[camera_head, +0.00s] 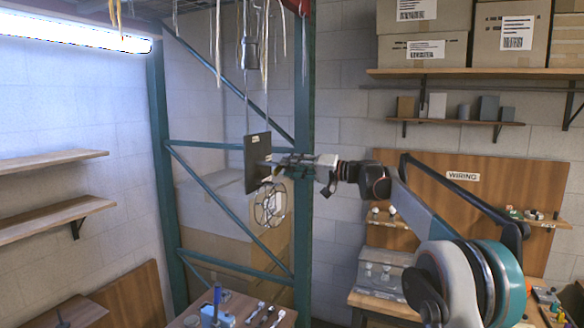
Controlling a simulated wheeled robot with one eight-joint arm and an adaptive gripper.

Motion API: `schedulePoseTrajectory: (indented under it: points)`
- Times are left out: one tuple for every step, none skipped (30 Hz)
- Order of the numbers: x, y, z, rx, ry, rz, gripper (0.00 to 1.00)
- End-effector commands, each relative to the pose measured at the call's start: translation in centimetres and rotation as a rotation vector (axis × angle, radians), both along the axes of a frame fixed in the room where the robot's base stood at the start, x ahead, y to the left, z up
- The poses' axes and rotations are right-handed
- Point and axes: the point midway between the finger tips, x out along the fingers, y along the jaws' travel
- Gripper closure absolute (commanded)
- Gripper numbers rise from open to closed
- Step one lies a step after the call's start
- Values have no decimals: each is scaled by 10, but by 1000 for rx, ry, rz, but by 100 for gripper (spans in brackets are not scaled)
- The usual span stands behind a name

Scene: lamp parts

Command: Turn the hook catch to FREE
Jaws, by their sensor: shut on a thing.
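A dark upright panel (257,163) hangs below cords in front of the teal rack, left of the picture's middle. Small pale marks show on its face, too small to read. My gripper (272,163) reaches in from the right, level with the panel's middle, with its fingertips at the panel's right side. It is shut on a small part there, apparently the hook catch; the fingers hide most of it. Which way the catch points, and any FREE mark, cannot be made out. A round wire cage (270,205) hangs just below my gripper.
A teal rack post (304,130) stands close behind my gripper, with diagonal braces to its left. Cords and a dark fitting (251,52) hang above the panel. A low table (240,306) with small parts and a blue holder (214,316) stands below.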

Motion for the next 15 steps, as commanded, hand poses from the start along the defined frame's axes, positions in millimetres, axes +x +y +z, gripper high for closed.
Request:
schedulePoseTrajectory:
  points:
    - [1,-1,1,15,34,-3,92]
    - [1,-1,1,24,57,-3,92]
    - [1,-1,1,34,86,-3,92]
    - [1,-1,1,41,105,-3,92]
    - [1,-1,1,48,125,-3,92]
    - [1,-1,1,57,149,-3,92]
    - [1,-1,1,64,167,-3,92]
    - [1,-1,1,69,183,-3,92]
    - [1,-1,1,77,204,-3,92]
    - [1,-1,1,82,217,-3,92]
    - [1,-1,1,87,230,-3,92]
    - [1,-1,1,92,245,-3,92]
    - [1,-1,1,96,256,-3,92]
    - [1,-1,1,99,265,-3,92]
    - [1,-1,1,103,275,-3,92]
